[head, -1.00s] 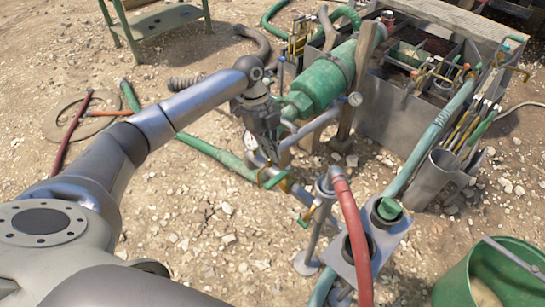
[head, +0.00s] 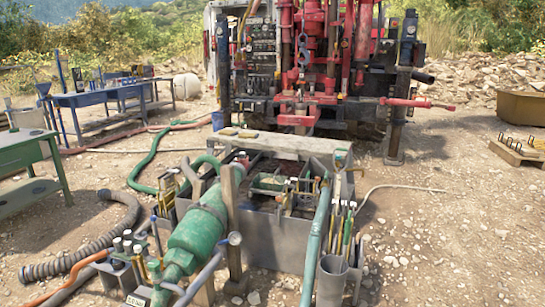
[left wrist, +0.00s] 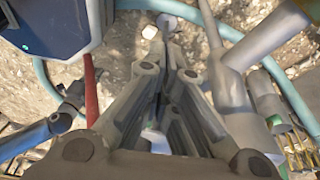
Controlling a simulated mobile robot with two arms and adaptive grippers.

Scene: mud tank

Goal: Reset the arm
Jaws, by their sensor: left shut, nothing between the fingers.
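My left gripper (left wrist: 163,48) shows in the left wrist view, its two grey linked fingers reaching up from the bottom centre. The fingers are closed together with nothing held between them. Stony ground shows beyond the tips, and a grey pipe (left wrist: 232,95) runs close on the right of the fingers. Neither of my arms shows in the head view now. My right gripper is in no view.
In the left wrist view, a dark blue body (left wrist: 45,28) is at upper left, beside a red hose (left wrist: 91,90). In the head view, a grey mud tank (head: 275,235) and green pump (head: 197,240) stand in front. A red rig (head: 310,70) stands behind; open ground lies right.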

